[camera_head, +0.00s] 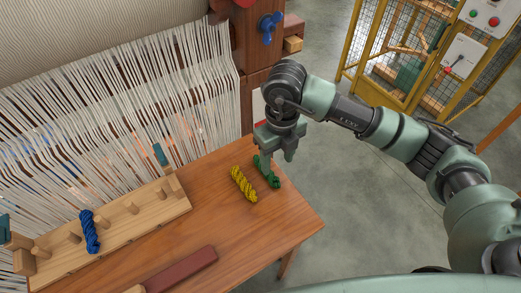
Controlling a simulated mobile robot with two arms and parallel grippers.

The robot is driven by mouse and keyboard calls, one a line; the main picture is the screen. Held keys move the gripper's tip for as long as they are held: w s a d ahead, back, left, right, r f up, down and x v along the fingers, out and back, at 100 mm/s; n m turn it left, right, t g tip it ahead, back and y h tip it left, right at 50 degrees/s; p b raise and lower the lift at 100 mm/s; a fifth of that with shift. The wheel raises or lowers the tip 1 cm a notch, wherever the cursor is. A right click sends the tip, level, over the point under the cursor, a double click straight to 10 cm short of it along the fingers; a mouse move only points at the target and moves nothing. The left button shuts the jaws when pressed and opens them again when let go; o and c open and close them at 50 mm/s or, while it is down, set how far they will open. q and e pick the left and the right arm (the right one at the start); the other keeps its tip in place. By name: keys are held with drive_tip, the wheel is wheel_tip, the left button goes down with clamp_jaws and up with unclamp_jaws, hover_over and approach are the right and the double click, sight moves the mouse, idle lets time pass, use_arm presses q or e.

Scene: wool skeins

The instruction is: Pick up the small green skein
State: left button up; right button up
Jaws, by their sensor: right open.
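The small green skein (272,179) lies on the wooden table near its right edge, just right of a yellow skein. My right gripper (277,160) is open and points down at the green skein's far end. Its fingers cover part of that end. I cannot tell whether they touch the skein or hang just above it. My left gripper is not in view.
The yellow skein (243,184) lies close to the left of the gripper. A pegged wooden rack (137,222) with a blue skein (89,231) stands at left. A dark red bar (183,270) lies in front. Loom threads (130,115) rise behind the table (225,220).

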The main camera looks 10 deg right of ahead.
sight(275, 179)
drive_tip(key=shift+w+d, duration=0.2)
drive_tip(key=shift+w, duration=0.25)
drive_tip(key=shift+s+f, duration=0.15)
drive_tip(key=shift+s, duration=0.05)
drive_tip(key=shift+s+a+f+p, duration=0.15)
drive_tip(key=shift+s+f+p, duration=0.65)
drive_tip(key=shift+f, duration=0.25)
drive_tip(key=f, duration=0.1)
drive_tip(key=f+p, duration=0.1)
drive_tip(key=f, duration=0.2)
drive_tip(key=shift+w+a, duration=0.25)
drive_tip(key=shift+s+f+p, duration=0.1)
drive_tip(key=shift+f+p, duration=0.2)
drive_tip(key=shift+f, duration=0.05)
drive_tip(key=c, duration=1.1)
clamp_jaws()
drive_tip(key=shift+r, duration=0.1)
